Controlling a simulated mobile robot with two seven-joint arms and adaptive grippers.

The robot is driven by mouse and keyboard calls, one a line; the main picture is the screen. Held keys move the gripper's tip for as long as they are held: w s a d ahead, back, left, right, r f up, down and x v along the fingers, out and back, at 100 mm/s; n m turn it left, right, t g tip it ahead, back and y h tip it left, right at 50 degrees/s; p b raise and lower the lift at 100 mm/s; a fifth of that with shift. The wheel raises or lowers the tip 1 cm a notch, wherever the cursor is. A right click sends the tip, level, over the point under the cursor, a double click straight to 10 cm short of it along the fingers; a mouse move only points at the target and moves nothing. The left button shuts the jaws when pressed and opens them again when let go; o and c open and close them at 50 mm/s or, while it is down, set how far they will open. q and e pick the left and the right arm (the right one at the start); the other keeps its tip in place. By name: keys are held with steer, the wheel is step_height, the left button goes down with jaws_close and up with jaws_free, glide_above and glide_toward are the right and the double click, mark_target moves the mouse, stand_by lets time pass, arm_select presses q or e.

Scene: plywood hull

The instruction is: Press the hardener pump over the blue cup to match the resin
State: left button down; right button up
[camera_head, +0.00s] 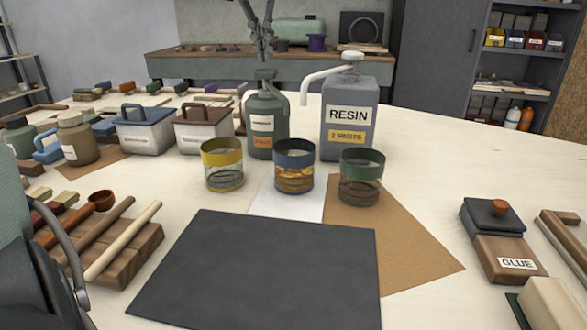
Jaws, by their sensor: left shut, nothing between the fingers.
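The blue-rimmed clear cup (294,152) stands on a white sheet, with amber liquid in it. The green bottle (266,130) stands behind it, slightly left, with a white label and an orange tag. Its label is too small to read. My left gripper (264,60) is shut and empty, pointing down at the top of the green bottle. I cannot tell whether it touches the pump head (265,75). The grey container marked RESIN (349,120) has a white pump with its spout to the left. Its yellow tag seems to read 2 shots. My right gripper is not in view.
A yellow-rimmed cup (222,150) and a green-rimmed cup (362,158) flank the blue one. A dark mat (262,270) lies in front. Lidded boxes (145,135) and wooden tools (125,240) are left. A GLUE box (508,262) is right.

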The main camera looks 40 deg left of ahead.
mark_target(266, 70)
arm_select(q)
steer(key=shift+f, duration=1.45)
steer(key=shift+r, duration=1.45)
steer(key=shift+r, duration=0.1)
steer(key=shift+r, duration=2.9)
